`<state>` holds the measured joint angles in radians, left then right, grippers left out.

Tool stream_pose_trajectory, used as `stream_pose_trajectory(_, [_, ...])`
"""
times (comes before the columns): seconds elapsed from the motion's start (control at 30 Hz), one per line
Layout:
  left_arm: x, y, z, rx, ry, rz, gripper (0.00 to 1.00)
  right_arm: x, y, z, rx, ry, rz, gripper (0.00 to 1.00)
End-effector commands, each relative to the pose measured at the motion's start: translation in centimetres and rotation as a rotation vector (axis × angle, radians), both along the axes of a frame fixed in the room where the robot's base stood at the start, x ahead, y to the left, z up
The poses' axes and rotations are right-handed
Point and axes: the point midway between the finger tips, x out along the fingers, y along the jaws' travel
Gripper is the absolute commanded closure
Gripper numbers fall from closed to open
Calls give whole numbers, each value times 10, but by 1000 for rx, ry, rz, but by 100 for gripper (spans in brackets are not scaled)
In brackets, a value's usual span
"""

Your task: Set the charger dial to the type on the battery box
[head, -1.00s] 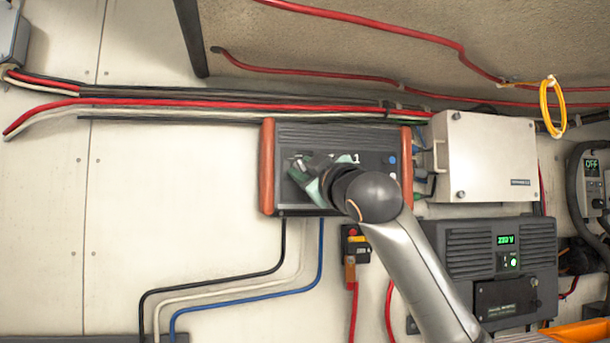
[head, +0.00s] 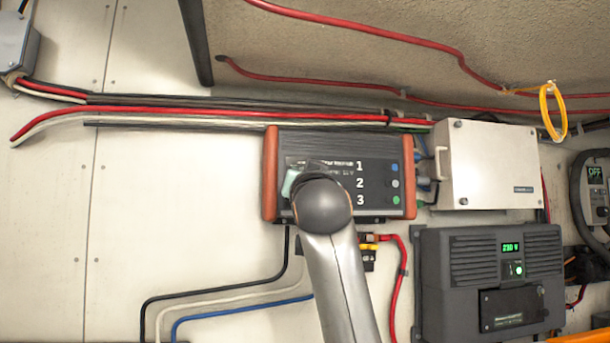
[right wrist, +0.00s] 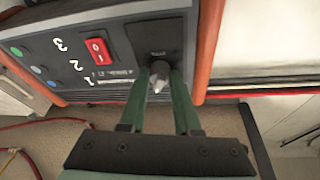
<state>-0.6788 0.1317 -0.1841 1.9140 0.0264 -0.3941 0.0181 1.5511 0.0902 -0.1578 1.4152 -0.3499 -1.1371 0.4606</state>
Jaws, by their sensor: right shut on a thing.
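The charger (head: 385,150) is a dark box with red-orange side panels on the wall. Its face carries the numerals 1, 2 and 3 beside blue, grey and green dots. My right gripper (head: 292,182) is at the left part of its face, mostly hidden behind my own wrist. In the right wrist view, its green fingers (right wrist: 160,92) are shut on a grey metal dial (right wrist: 159,82) on a black plate. Which mark the dial points at cannot be read. My left gripper is not in view. No battery box with a readable type can be made out.
A red rocker switch (right wrist: 98,50) sits on the charger face near the dial. A pale box (head: 490,165) is right of the charger, above a black unit (head: 465,285) reading 230 V. Cables (head: 220,298) run below.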

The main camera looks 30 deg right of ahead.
Motion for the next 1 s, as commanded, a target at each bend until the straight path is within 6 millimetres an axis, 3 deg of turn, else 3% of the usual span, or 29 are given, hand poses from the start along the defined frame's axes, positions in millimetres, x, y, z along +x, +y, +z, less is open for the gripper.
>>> stream_pose_trajectory(0.5, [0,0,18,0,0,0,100,1,2,2,314,-79,1,100])
stream_pose_trajectory(1.0, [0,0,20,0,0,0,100,1,2,1,367,-95,-1,100])
